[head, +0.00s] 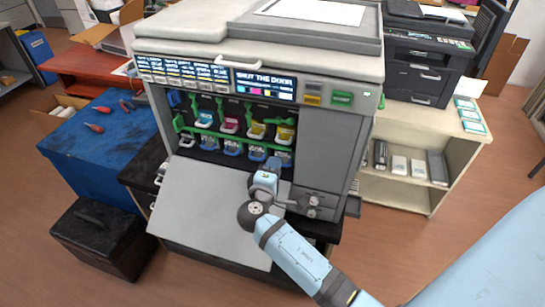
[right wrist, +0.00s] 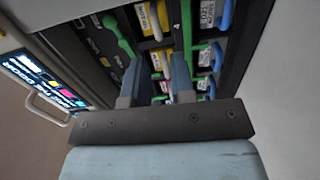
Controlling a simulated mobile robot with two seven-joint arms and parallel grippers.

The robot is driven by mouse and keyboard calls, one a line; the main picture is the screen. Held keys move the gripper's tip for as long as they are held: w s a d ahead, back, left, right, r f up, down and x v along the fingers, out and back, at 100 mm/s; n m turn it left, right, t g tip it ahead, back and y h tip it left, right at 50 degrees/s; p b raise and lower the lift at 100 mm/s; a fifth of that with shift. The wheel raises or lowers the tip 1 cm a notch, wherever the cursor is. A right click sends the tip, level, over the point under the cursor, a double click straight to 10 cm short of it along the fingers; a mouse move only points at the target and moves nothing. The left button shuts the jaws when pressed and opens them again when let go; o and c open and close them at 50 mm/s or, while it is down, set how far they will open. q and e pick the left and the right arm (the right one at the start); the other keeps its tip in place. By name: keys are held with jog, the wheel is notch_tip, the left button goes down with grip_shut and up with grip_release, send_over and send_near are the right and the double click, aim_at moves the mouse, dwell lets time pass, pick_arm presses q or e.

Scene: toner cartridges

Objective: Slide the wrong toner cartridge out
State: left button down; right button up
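The printer (head: 345,140) stands with its front door (head: 205,205) folded down. In its open bay, an upper row holds a cyan cartridge (head: 205,118), a magenta cartridge (head: 229,125), a yellow cartridge (head: 257,130) and a second yellow-looking cartridge (head: 285,134) at the right end. My right gripper (head: 273,162) is in front of the bay's lower right. In the right wrist view its two fingers (right wrist: 156,80) are apart, pointing at the cartridges, with nothing clearly held between them. Contact with a cartridge cannot be told. My left gripper is not in view.
A lower row of blue-handled units (head: 232,148) sits below the cartridges. Green levers (head: 180,125) flank the bay. The display (head: 264,86) reads "SHUT THE DOOR". A blue bench (head: 95,150) with tools stands left, and a shelf (head: 425,190) stands right.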

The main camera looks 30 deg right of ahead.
aim_at(282, 142)
jog(key=x, duration=0.6)
jog(key=b+x, duration=0.1)
jog(key=x, duration=0.3)
jog(key=shift+w+a+r, duration=0.15)
jog(key=shift+w+r, duration=0.1)
grip_shut()
jog(key=shift+r, duration=0.1)
